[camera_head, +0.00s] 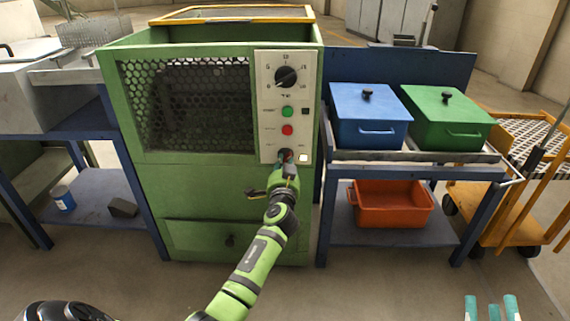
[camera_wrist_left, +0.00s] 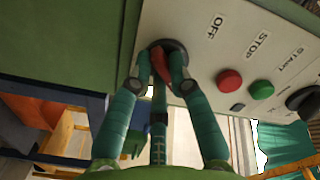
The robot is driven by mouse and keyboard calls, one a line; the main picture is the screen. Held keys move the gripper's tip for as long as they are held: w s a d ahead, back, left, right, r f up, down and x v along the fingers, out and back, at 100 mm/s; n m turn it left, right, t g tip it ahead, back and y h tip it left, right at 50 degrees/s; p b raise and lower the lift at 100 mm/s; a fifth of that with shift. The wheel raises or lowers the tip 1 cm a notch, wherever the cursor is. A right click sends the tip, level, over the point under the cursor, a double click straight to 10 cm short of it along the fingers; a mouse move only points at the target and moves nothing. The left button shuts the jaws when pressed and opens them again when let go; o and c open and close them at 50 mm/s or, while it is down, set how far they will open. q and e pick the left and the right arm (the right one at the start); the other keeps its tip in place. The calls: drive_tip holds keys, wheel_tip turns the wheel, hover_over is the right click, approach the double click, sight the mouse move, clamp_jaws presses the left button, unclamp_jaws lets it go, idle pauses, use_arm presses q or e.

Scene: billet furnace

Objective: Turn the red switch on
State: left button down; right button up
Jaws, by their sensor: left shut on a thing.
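The red switch (camera_wrist_left: 160,68) sits in a round dark mount at the panel's end, beside the OFF label, in the left wrist view. My left gripper (camera_wrist_left: 163,60) has its teal fingers on both sides of the switch and is shut on it. In the head view my left gripper (camera_head: 287,162) is at the bottom of the white control panel (camera_head: 270,80), covering most of the switch. The panel is on the front of the green furnace (camera_head: 200,175). My right gripper (camera_head: 490,308) shows only its teal fingertips, apart and empty, at the bottom right.
Above the switch are a red button (camera_head: 287,130), a green button (camera_head: 287,111) and a black dial (camera_head: 286,77). To the right, a blue table holds a blue box (camera_head: 368,110) and a green box (camera_head: 445,115), with an orange bin (camera_head: 390,205) below. The front floor is clear.

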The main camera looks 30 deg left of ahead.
use_arm(q)
drive_tip(key=shift+r, duration=0.1)
drive_tip(key=c, duration=1.1)
unclamp_jaws()
drive_tip(key=shift+c, duration=0.2)
drive_tip(key=v, duration=1.2)
